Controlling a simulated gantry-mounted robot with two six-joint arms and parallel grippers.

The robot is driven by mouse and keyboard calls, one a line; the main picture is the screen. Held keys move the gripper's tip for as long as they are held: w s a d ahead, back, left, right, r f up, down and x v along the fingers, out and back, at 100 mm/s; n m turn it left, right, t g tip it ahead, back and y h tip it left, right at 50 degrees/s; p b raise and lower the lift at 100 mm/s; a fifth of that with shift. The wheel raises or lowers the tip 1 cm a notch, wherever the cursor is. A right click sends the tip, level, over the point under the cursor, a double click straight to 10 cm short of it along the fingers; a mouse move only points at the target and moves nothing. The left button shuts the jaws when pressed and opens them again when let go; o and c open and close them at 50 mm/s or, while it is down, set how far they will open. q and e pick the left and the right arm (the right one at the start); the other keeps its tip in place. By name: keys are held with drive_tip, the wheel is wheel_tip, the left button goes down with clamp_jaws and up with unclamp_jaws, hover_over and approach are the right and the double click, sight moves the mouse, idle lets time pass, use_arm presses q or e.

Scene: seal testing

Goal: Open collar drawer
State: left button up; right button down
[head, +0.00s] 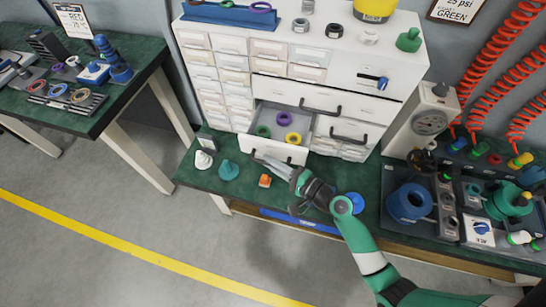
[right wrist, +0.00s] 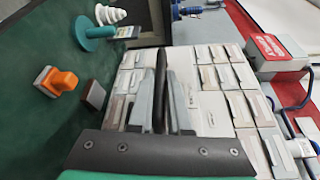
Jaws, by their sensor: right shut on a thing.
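The white drawer cabinet (head: 215,85) stands at the back of the green bench. Its lower collar drawer (head: 268,146) is pulled out, and its grey inside shows a purple collar (head: 284,118), a green collar (head: 263,131) and a yellow collar (head: 293,138). My right gripper (head: 258,158) is at the front of this drawer, just below its front panel. In the right wrist view the fingers (right wrist: 161,95) are shut on a dark drawer handle (right wrist: 160,65). The grip itself is partly hidden in the head view. My left gripper is not in view.
A gauge unit (head: 428,122) stands at the right.

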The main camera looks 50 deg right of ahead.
drive_tip(key=shift+s+a+p, duration=0.2)
drive_tip(key=shift+s+a, duration=0.2)
drive_tip(key=shift+a, duration=0.3)
drive_tip(key=shift+s+a+p, duration=0.15)
drive_tip(key=shift+s+a, duration=0.2)
drive_tip(key=shift+a, duration=0.3)
drive_tip(key=c, duration=0.9)
unclamp_jaws()
drive_tip(key=shift+o, duration=0.2)
drive_tip(key=s+d+r, duration=0.1)
drive_tip(key=s, duration=1)
drive_tip(key=shift+s+d, duration=0.15)
drive_tip(key=shift+s, duration=0.15)
